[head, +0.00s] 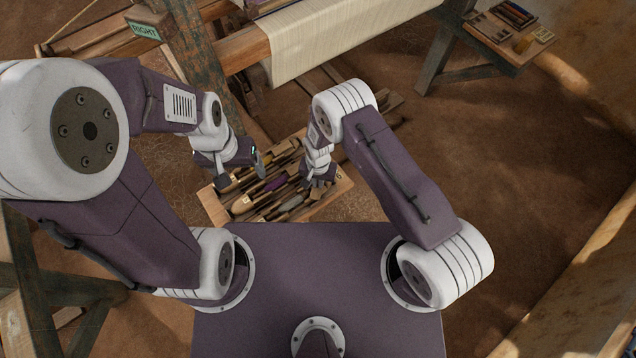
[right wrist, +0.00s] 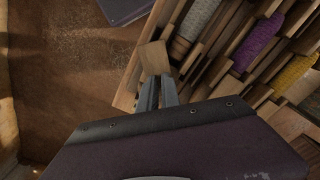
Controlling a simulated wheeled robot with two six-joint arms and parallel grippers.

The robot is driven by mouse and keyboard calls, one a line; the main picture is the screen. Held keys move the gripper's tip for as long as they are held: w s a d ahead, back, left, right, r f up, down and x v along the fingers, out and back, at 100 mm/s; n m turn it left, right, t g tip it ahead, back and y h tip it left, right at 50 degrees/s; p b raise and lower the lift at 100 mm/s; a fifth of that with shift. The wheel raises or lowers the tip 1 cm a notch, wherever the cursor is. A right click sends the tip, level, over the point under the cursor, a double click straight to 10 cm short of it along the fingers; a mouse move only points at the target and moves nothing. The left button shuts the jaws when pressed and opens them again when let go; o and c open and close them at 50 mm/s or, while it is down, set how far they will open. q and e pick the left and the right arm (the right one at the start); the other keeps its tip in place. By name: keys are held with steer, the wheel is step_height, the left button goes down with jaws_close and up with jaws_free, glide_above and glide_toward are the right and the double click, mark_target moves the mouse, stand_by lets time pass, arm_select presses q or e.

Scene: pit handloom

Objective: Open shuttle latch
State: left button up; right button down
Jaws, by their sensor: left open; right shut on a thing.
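Several wooden shuttles lie side by side in a shallow wooden tray (head: 213,207) in front of me. In the right wrist view, one shuttle carries grey yarn (right wrist: 198,17), one purple yarn (right wrist: 257,42) and one yellow yarn (right wrist: 295,72). My right gripper (right wrist: 158,92) is shut on a pale wooden piece (right wrist: 154,57) at the tray's edge. I cannot tell whether this piece belongs to a shuttle or its latch. In the head view, my right gripper (head: 316,180) is over the tray's right part. My left gripper (head: 241,173) is open above its left part. No latch is clearly visible.
The loom with its cream cloth (head: 325,38) stands behind the tray, with a post beside a green "RIGHT" sign (head: 144,30). A small side table (head: 508,48) with tools is at the back right. The earth floor at right is clear.

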steer(key=n+b, duration=0.2)
steer(key=n, duration=0.2)
steer(key=shift+f+n, duration=0.15)
steer(key=shift+n, duration=0.15)
steer(key=shift+n+b, duration=0.9)
steer(key=shift+n, duration=1.6)
steer(key=c, duration=1.8)
jaws_free()
steer(key=shift+r, duration=0.2)
step_height(320, 180, up, 9)
steer(key=shift+b, duration=0.45)
